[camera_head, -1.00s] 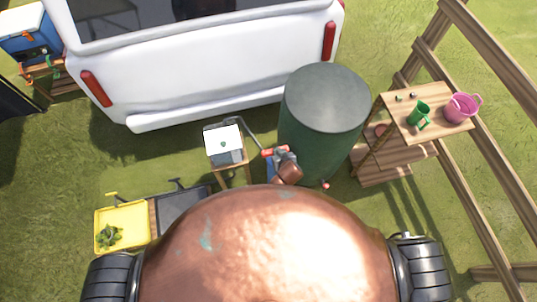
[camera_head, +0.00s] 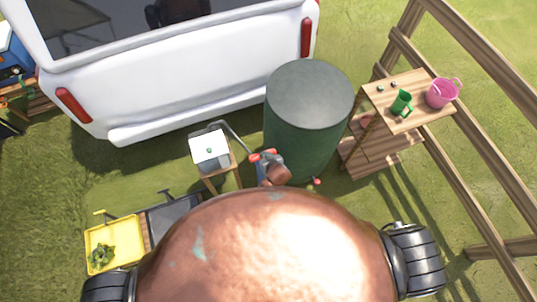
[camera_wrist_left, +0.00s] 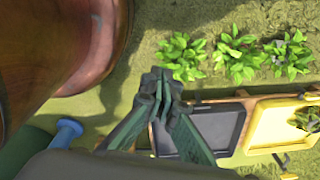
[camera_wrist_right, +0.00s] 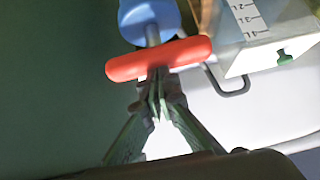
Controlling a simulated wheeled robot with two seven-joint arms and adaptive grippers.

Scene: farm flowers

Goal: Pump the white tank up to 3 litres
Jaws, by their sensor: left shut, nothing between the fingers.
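The white tank (camera_head: 210,150), with a green knob on top, sits on a small wooden stand left of the big green barrel. In the right wrist view the tank (camera_wrist_right: 270,50) shows dark level marks; I cannot read its water level. A blue pump with a red crossbar handle (camera_wrist_right: 190,55) stands beside the barrel; the red handle (camera_head: 257,157) also shows in the head view. My right gripper (camera_wrist_right: 156,84) looks shut, its fingertips at the middle of the handle, not visibly around it. My left gripper (camera_wrist_left: 164,84) is shut and empty above the grass, away from the pump.
The green barrel (camera_head: 309,98) stands close behind the pump. A white van (camera_head: 180,85) is behind. A wooden shelf (camera_head: 425,113) with a green mug and pink bucket is at right, beside a fence. Yellow (camera_head: 118,231) and black trays lie at left.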

